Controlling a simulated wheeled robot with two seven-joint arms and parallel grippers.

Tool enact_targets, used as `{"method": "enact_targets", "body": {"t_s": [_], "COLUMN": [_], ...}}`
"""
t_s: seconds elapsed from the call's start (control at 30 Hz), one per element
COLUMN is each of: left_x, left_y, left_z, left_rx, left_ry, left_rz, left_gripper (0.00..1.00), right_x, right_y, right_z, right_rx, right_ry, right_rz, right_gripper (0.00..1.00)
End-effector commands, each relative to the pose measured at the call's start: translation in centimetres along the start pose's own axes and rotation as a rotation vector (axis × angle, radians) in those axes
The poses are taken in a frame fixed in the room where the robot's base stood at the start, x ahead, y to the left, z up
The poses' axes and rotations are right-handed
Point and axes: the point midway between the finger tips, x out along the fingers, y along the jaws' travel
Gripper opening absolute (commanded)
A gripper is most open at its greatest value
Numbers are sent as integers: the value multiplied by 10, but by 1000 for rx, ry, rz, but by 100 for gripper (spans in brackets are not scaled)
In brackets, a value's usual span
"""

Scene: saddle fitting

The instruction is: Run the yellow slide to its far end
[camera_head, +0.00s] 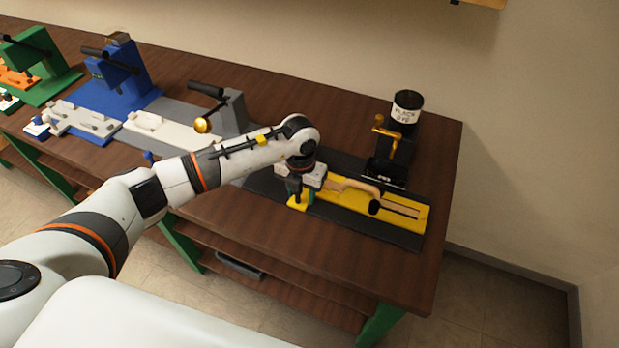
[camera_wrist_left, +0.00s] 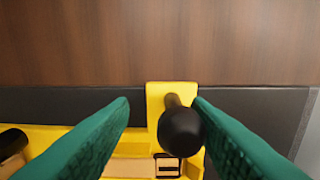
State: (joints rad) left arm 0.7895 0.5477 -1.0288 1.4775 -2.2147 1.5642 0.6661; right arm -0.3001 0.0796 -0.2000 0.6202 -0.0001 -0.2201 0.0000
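The yellow slide (camera_head: 405,222) lies on a black base plate (camera_head: 420,240) at the right end of the bench, with a tan wooden piece (camera_head: 352,186) on it. My left gripper (camera_head: 300,190) points down over the slide's left end, above a yellow tab (camera_head: 297,206). In the left wrist view, the green fingers (camera_wrist_left: 163,102) are apart. A black ball-ended knob (camera_wrist_left: 181,130) on the yellow tab (camera_wrist_left: 160,92) stands between them, closer to the right finger; whether it touches is unclear. My right gripper is out of view.
Behind the slide stand a black fixture with a brass handle (camera_head: 384,130) and a labelled black can (camera_head: 406,108). A second black knob (camera_head: 374,207) sits at the slide's front edge. Grey (camera_head: 234,112), blue (camera_head: 122,72) and green (camera_head: 45,60) fixtures stand to the left.

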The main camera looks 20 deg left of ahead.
Motion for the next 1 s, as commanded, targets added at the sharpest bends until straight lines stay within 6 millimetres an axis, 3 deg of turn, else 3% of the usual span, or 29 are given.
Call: {"method": "enact_targets", "body": {"t_s": [0.27,1.0], "left_x": [-6,-61], "left_y": [-1,-2], "left_z": [-1,-1], "left_rx": [-2,-3], "left_ry": [1,1], "left_rz": [-2,-4], "left_gripper": [44,44], "right_x": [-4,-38], "right_y": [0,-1], "right_z": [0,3], "right_rx": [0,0], "right_ry": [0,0], "right_rz": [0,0], "right_gripper": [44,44]}}
